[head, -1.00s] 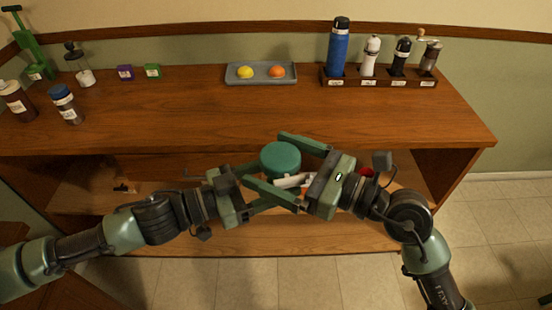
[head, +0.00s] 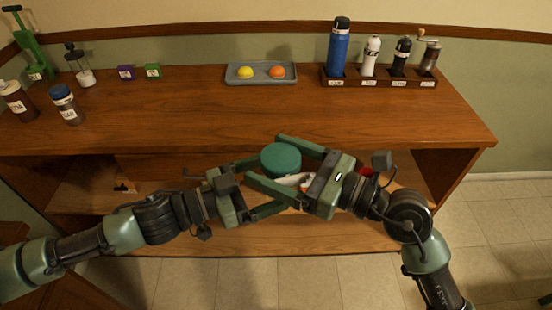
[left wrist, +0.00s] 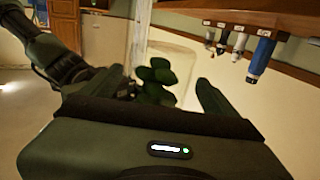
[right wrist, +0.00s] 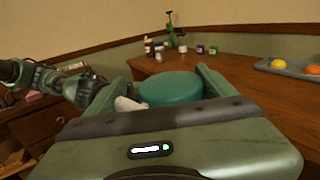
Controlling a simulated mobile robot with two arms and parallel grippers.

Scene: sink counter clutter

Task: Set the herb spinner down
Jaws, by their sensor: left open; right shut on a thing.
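The herb spinner has a round teal-green lid (head: 281,159), seen from above in the head view. In the left wrist view its clear body (left wrist: 178,58) shows dark green leaves inside. My right gripper (head: 264,159) is shut on the spinner and holds it in front of the counter edge; the lid also shows between its fingers in the right wrist view (right wrist: 171,88). My left gripper (head: 272,184) is open, its fingers around the spinner's lower left side. The arms hide most of the body in the head view.
The wooden counter (head: 200,118) is bare across its middle. Behind stand a grey tray (head: 261,80) with a yellow and an orange item, and a labelled rack (head: 378,82) with a blue bottle and grinders. Bottles (head: 65,103) and small boxes (head: 126,72) are at left.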

